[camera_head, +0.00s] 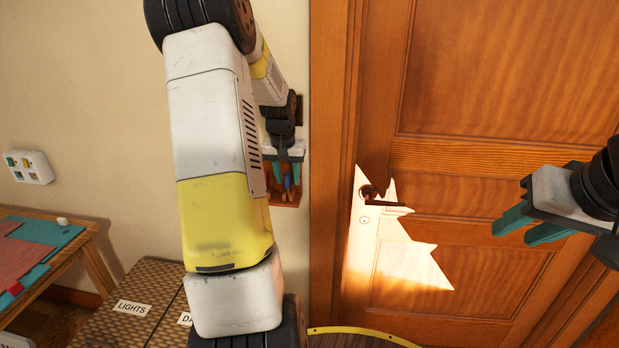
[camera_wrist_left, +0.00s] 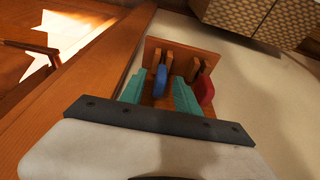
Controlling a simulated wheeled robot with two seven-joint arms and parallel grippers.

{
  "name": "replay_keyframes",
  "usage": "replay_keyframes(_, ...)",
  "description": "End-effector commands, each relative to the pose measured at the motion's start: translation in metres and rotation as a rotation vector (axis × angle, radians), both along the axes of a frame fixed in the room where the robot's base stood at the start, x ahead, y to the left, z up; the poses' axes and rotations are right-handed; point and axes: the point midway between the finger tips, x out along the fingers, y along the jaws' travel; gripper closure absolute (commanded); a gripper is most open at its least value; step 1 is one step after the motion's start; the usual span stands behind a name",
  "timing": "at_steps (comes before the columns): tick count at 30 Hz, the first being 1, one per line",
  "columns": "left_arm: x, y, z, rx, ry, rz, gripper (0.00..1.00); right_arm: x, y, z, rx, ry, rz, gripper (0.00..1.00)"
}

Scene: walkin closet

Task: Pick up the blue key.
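The blue key (camera_wrist_left: 159,80) hangs in a small wooden key holder (camera_wrist_left: 154,49) on the wall. In the left wrist view it lies between the teal fingers of my left gripper (camera_wrist_left: 161,88), with a gap on each side. My left gripper is open around it. A red key (camera_wrist_left: 205,91) hangs to the right of it, outside the fingers. In the head view my left gripper (camera_head: 286,172) reaches the wooden holder (camera_head: 289,199) beside the door frame, and my arm hides part of the area. My right gripper (camera_head: 532,224) is open and empty in front of the door.
The wooden door (camera_head: 480,160) has a handle (camera_head: 385,203) and a bright patch of light. Its frame (camera_head: 332,150) is close beside the holder. A woven cabinet (camera_head: 95,315) labelled "LIGHTS" stands below. A desk (camera_head: 75,262) and wall switch box (camera_head: 28,167) are at left.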

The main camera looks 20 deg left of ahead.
Motion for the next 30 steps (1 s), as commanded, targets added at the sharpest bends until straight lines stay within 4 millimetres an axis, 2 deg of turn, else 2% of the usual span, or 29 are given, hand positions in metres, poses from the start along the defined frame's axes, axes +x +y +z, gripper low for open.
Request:
replay_keyframes(1,0.000,0.000,0.000,0.000,0.000,0.000,0.66,0.000,0.000,0.000,0.000,0.000,0.000,0.64)
replay_keyframes(6,0.000,0.000,0.000,0.000,0.000,0.000,0.99,0.000,0.000,0.000,0.000,0.000,0.000,0.64)
replay_keyframes(20,0.000,0.000,0.004,0.000,-0.001,0.000,1.00,0.000,0.000,0.000,0.000,0.000,0.000,0.64)
replay_keyframes(25,0.000,0.000,0.018,0.000,-0.002,0.000,1.00,0.000,0.000,0.000,0.000,0.000,0.000,0.64)
replay_keyframes(29,0.001,0.000,0.039,0.001,-0.005,-0.001,1.00,0.000,0.000,0.000,0.000,0.000,0.000,0.64)
replay_keyframes(30,-0.006,-0.008,0.038,0.000,-0.001,-0.004,1.00,0.000,0.000,0.000,0.000,0.000,0.000,0.64)
